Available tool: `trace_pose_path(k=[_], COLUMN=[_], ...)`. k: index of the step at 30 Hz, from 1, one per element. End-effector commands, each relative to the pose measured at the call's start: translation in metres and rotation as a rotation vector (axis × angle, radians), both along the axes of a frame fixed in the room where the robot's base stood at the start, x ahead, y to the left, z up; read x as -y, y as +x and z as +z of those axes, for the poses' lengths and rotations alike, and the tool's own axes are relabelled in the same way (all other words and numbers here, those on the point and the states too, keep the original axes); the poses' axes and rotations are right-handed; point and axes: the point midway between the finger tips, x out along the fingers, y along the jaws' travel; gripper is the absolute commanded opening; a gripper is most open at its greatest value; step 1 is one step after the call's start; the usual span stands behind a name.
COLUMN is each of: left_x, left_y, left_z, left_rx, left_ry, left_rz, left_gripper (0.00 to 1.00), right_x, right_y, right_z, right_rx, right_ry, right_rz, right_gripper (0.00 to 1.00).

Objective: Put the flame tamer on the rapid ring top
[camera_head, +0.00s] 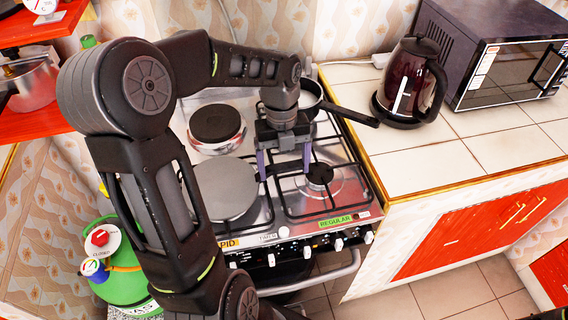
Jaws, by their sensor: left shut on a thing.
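The flame tamer (226,189) is a flat grey disc with a short dark handle at its right. My left gripper (284,171) points down over the middle of the hob and is shut on the flame tamer at its handle side. The disc is over the front left of the hob (265,227), above the yellow label ending in "PID". It hides the rapid ring beneath it. I cannot tell whether the disc touches the ring top or hangs just above it. My left arm covers part of the disc's left side. My right gripper is not in view.
A dark-handled pan (312,98) stands at the back right of the hob. A round hotplate (216,125) is at back left, and the regular burner (319,175) at front right is bare. A kettle (408,85) and microwave (510,55) stand on the tiled counter (425,170).

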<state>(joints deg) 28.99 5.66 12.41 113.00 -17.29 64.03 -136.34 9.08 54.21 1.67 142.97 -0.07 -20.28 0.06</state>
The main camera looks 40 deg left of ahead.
Motion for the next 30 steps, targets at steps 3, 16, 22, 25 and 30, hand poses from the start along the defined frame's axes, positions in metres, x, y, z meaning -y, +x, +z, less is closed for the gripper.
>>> trace_pose_path(k=[3, 16, 22, 25, 30], left_x=[0.000, 0.000, 0.000, 0.000, -0.002], left_y=[0.000, 0.000, 0.000, 0.000, 0.003], left_z=[0.001, -0.002, -0.002, 0.001, 0.016], left_rx=[0.001, 0.001, 0.001, 0.002, 0.005], left_ry=[0.001, 0.001, 0.001, 0.001, 0.002], left_rz=[0.000, 0.000, 0.000, 0.000, 0.000], left_gripper=[0.27, 1.00, 1.00, 1.00, 1.00], right_x=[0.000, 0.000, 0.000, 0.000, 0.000], right_y=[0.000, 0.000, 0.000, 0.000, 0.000], right_z=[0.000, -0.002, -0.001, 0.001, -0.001], right_rx=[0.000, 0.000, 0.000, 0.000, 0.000], right_ry=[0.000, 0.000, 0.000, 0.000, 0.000], right_rz=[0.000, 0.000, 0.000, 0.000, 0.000], right_gripper=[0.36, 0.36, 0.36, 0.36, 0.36])
